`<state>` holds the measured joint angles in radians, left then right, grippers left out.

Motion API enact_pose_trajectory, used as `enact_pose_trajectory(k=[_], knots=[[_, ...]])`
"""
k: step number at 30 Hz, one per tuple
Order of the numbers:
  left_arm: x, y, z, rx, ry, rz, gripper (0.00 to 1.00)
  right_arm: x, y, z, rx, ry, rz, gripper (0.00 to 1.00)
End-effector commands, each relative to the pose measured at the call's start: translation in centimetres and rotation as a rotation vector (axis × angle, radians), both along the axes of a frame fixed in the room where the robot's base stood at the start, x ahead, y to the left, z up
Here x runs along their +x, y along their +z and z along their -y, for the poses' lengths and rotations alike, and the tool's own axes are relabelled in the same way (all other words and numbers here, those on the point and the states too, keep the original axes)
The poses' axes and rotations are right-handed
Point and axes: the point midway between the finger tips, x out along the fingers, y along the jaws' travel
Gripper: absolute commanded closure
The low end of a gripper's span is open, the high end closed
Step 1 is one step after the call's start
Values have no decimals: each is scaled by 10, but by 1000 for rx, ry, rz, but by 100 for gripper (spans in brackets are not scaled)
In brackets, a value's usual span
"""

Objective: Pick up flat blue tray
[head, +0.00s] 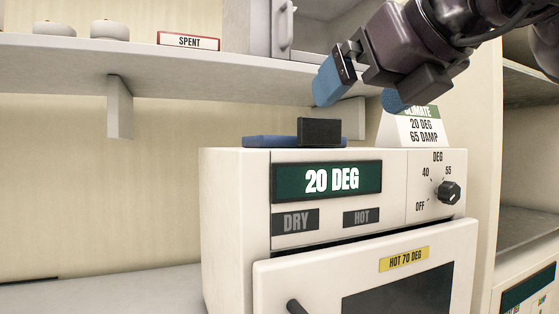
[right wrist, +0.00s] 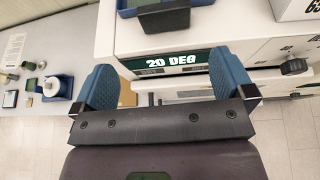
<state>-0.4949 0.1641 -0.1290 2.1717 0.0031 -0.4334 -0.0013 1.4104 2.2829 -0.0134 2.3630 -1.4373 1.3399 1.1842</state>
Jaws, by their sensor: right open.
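The flat blue tray (head: 268,141) lies on top of the white oven (head: 235,205), near its left side. A dark upright block (head: 319,131) stands at the tray's right part and hides some of it. In the right wrist view the tray (right wrist: 127,12) is at the top edge, partly cut off, with the dark block (right wrist: 164,18) beside or on it. My right gripper (head: 360,96) is open and empty, with blue fingers, above and to the right of the tray. Its spread fingers also show in the right wrist view (right wrist: 165,75). My left gripper is not in view.
A white sign card (head: 424,130) stands on the oven's right side, close to my right gripper. A shelf (head: 180,58) with a "SPENT" label (head: 188,41) runs above, with a support post (head: 119,107). The oven top's left end is clear.

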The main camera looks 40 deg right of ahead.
Motion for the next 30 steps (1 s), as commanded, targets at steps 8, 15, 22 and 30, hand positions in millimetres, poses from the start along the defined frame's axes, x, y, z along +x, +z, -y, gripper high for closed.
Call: enact_pose_trajectory(k=[8,15,22,30], knots=[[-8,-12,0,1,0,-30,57,20,-9,9,-14,-41,20,0],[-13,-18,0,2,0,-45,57,44,-19,15,-14,-39,22,0],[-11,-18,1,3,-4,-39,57,53,-22,17,-14,-38,23,0],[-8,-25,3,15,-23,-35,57,87,-38,23,-14,-38,17,0]])
